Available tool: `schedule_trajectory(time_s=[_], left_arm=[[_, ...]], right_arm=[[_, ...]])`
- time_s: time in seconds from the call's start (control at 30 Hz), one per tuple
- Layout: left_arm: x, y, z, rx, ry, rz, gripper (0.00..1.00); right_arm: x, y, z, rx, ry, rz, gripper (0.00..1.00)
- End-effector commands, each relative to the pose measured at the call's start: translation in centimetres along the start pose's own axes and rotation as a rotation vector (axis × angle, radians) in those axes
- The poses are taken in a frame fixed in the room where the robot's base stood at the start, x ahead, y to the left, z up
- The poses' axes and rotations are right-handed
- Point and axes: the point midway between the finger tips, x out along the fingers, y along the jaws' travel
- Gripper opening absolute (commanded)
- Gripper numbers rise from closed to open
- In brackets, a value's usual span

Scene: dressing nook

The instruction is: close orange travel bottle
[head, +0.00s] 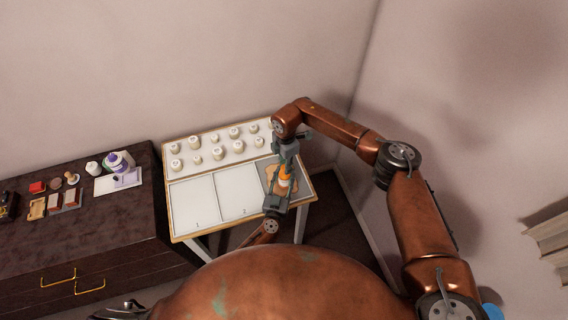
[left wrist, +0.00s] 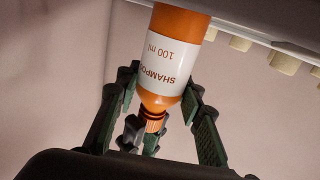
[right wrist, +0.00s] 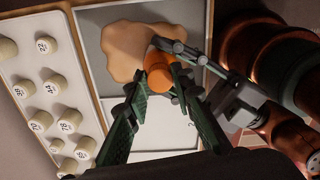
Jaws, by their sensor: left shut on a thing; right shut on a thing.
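The orange travel bottle (head: 284,181) with its white shampoo label stands upright over the grey panel at the table's right end. In the left wrist view the bottle (left wrist: 172,55) appears upside down, its shoulder between the fingertips of my left gripper (left wrist: 160,92), which is shut on it. A ribbed orange cap (left wrist: 152,125) is at the neck, with dark ring lines just beside it. My right gripper (right wrist: 158,92) comes from above, shut on the orange top (right wrist: 158,68). Whether the cap is fully seated cannot be told; fingers hide part of it.
Several cream numbered pots (right wrist: 54,86) stand in a white tray along the table's back. White panels (head: 194,205) numbered 1 and 2 are bare. A tan patch (right wrist: 130,45) lies on the grey panel. A dark dresser (head: 100,225) with small items stands left; walls are close behind and right.

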Motion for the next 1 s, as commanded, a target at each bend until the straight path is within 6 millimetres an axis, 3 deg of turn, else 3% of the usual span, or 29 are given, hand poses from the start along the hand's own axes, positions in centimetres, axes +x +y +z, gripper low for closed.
schedule_trajectory(time_s=[0.2, 0.5, 0.7, 1.0], left_arm=[[0.0, -0.5, 0.1, 0.001, -0.001, -0.008, 0.0], [0.1, -0.5, 0.1, 0.001, -0.001, -0.008, 0.0], [0.1, -0.4, 0.1, 0.002, -0.001, -0.007, 0.0], [0.0, -0.1, 0.1, 0.0, -0.001, -0.002, 0.0]], right_arm=[[0.1, -0.4, 0.0, 0.412, -0.003, -0.007, 0.15], [0.2, -0.5, -0.3, 0.835, -0.002, -0.008, 0.15], [0.2, -0.4, -1.5, 1.022, 0.009, -0.009, 0.18], [0.1, -0.5, -0.8, 1.194, 0.004, -0.008, 0.17]])
